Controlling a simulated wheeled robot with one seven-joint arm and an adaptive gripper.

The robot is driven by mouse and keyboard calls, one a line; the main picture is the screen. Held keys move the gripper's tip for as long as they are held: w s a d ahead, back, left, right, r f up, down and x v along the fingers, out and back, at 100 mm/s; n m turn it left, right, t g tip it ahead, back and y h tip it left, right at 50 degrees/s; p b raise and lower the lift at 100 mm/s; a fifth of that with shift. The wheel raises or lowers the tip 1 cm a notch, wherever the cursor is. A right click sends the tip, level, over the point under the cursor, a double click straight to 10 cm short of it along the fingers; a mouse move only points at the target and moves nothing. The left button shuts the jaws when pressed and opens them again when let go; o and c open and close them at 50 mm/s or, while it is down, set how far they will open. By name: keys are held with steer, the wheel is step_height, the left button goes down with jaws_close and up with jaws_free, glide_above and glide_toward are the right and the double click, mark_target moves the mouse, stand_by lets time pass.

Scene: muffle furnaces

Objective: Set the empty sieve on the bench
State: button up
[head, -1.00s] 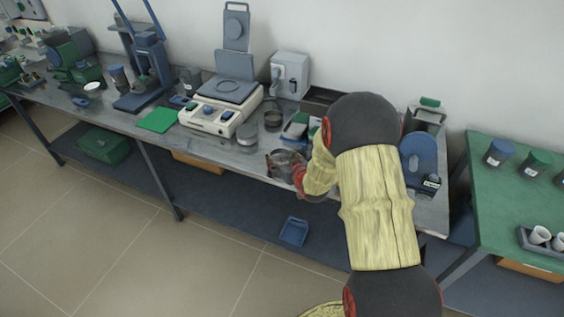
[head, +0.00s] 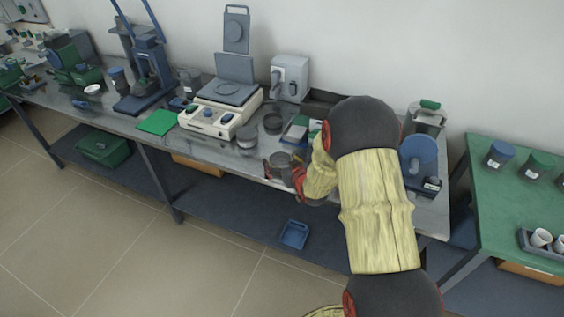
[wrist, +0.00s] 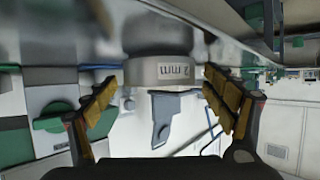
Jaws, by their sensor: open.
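The sieve (head: 279,160) is a round grey metal ring near the front edge of the steel bench (head: 222,153). In the wrist view the sieve (wrist: 158,71) appears upside down, with a "2 mm" label, and meets its dark reflection on the bench top, so it seems to rest there. My gripper (head: 282,174) is at the bench's front edge, its fingers on either side of the sieve. In the wrist view my gripper (wrist: 160,84) is open, with visible gaps between both yellow-padded fingers and the sieve. The inside of the sieve is hard to make out.
A round metal pan (head: 246,137) and a dark round vessel (head: 272,123) stand behind the sieve. My arm hides part of the bench on the right. A blue tray (head: 294,234) lies below the bench.

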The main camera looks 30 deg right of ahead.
steer(key=shift+r, duration=0.1)
steer(key=shift+s+r, duration=0.2)
steer(key=p+v, duration=0.3)
steer(key=v, duration=0.8)
steer(key=shift+p, duration=0.35)
steer(key=shift+s+r, duration=0.2)
steer(key=a+r+g, duration=0.2)
steer(key=a+r, duration=0.1)
steer(key=r, duration=0.6)
steer(key=s+a+r+g, duration=0.2)
steer(key=s+a+r, duration=0.2)
steer(key=s, duration=0.4)
steer(key=s+a+r+n+g+y, duration=0.1)
steer(key=s+a+r, duration=0.3)
steer(key=s, duration=0.5)
steer(key=s+a+r+g, duration=0.2)
steer(key=s+a+r, duration=0.3)
steer(key=s+a, duration=0.3)
steer(key=shift+s+g+y, duration=0.3)
steer(key=shift+s+g, duration=0.1)
steer(key=shift+s, duration=0.2)
